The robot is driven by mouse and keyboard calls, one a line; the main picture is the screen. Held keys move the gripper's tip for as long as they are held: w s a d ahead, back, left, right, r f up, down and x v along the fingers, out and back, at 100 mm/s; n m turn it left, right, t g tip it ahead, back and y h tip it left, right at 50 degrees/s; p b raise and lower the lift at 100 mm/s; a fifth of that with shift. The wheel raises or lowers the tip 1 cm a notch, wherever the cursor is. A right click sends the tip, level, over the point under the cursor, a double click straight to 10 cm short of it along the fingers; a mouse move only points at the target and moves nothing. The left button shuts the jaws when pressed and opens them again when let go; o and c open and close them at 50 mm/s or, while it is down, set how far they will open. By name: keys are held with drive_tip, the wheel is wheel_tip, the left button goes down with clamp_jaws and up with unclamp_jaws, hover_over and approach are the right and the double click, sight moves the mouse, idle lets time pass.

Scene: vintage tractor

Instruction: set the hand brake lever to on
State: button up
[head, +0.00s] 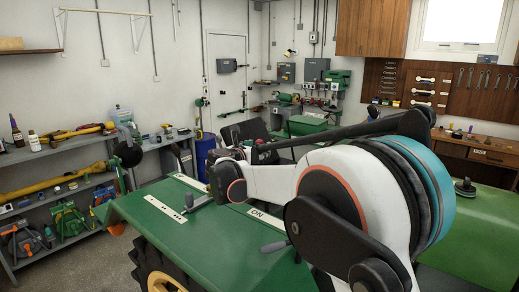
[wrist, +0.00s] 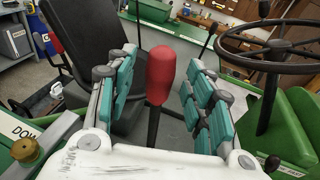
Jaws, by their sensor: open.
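In the wrist view a lever with a red grip (wrist: 160,75) stands upright on a dark shaft. My gripper (wrist: 164,60) is open around it, with one teal-padded finger on each side. Gaps show between the grip and both fingers, so it is not clasped. No label shows beside this lever, so I cannot tell for certain that it is the hand brake. In the head view an "ON" label (head: 257,213) lies on the green fender, and a small grey-handled lever (head: 275,246) is near it. My arm hides the red grip in the head view.
A black seat (wrist: 92,55) is left of the lever in the wrist view. A steering wheel (wrist: 262,64) and green bodywork (wrist: 290,125) are close on the right. A brass knob (wrist: 25,151) is at lower left. The green fender (head: 165,240) spreads below my arm.

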drive_tip(key=v, duration=0.9)
drive_tip(key=shift+s, duration=0.35)
drive_tip(key=shift+a+r, duration=0.1)
drive_tip(key=shift+a, duration=0.05)
